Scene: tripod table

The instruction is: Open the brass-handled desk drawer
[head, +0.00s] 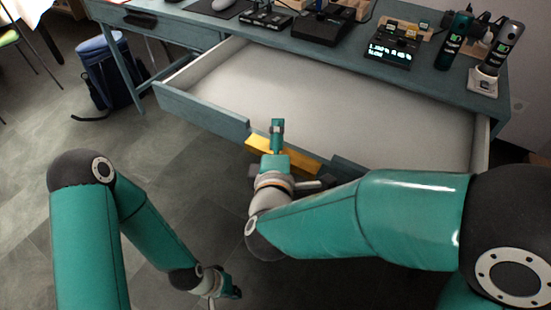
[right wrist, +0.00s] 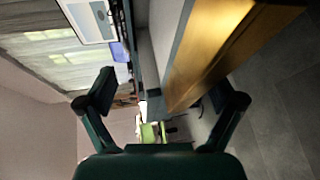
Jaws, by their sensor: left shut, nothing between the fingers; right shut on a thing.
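The desk drawer (head: 200,108) stands pulled well out of the blue-grey desk (head: 440,82), and its pale interior looks empty. Its brass handle (head: 300,152) is a yellow bar on the drawer front, partly hidden by my right gripper. My right gripper (head: 277,138) is shut on the brass handle. In the right wrist view the brass handle (right wrist: 215,48) runs large and close past the fingers of the right gripper (right wrist: 160,105). My left gripper (head: 232,292) is shut and empty, low above the floor, away from the drawer.
A second drawer with a dark handle (head: 140,20) is closed at the left. Several devices, a black box (head: 322,26) and two bottles stand on the desktop. A dark blue backpack (head: 105,72) is on the floor by the desk leg.

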